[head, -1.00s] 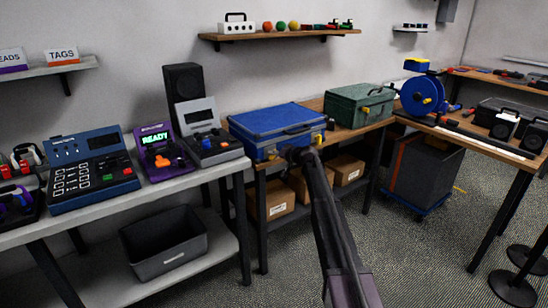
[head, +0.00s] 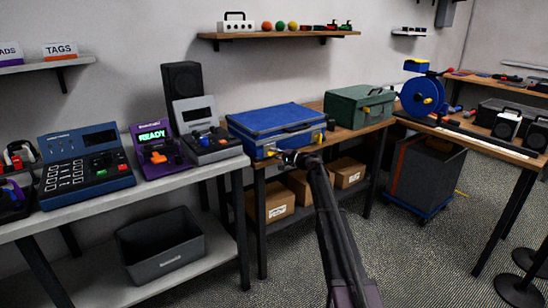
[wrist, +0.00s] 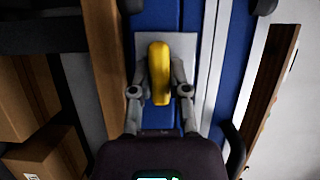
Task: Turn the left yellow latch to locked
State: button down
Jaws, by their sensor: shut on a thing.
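A blue case (head: 272,119) lies closed on the wooden bench. Its left yellow latch (head: 271,152) is on the front face, near the left corner, and the right yellow latch (head: 319,138) is near the right corner. My gripper (head: 281,156) is at the left latch. In the wrist view, the left latch (wrist: 159,62) is a rounded yellow bar on a light plate (wrist: 188,48). My gripper (wrist: 160,80) has one finger on each side of it and is shut on it. The bar runs up and down in that view, parallel to the case's silver strip (wrist: 211,70).
A green case (head: 358,106) stands right of the blue case. A control box (head: 208,146) stands close on its left. The case's dark handle (wrist: 233,145) is near my gripper in the wrist view. Cardboard boxes (head: 276,202) sit on the shelf below.

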jog(key=shift+m, duration=0.3)
jog(key=c, duration=0.6)
grip_release()
jog(key=v, duration=1.2)
jog(key=shift+a+f, duration=0.1)
jog(key=shift+f, duration=0.05)
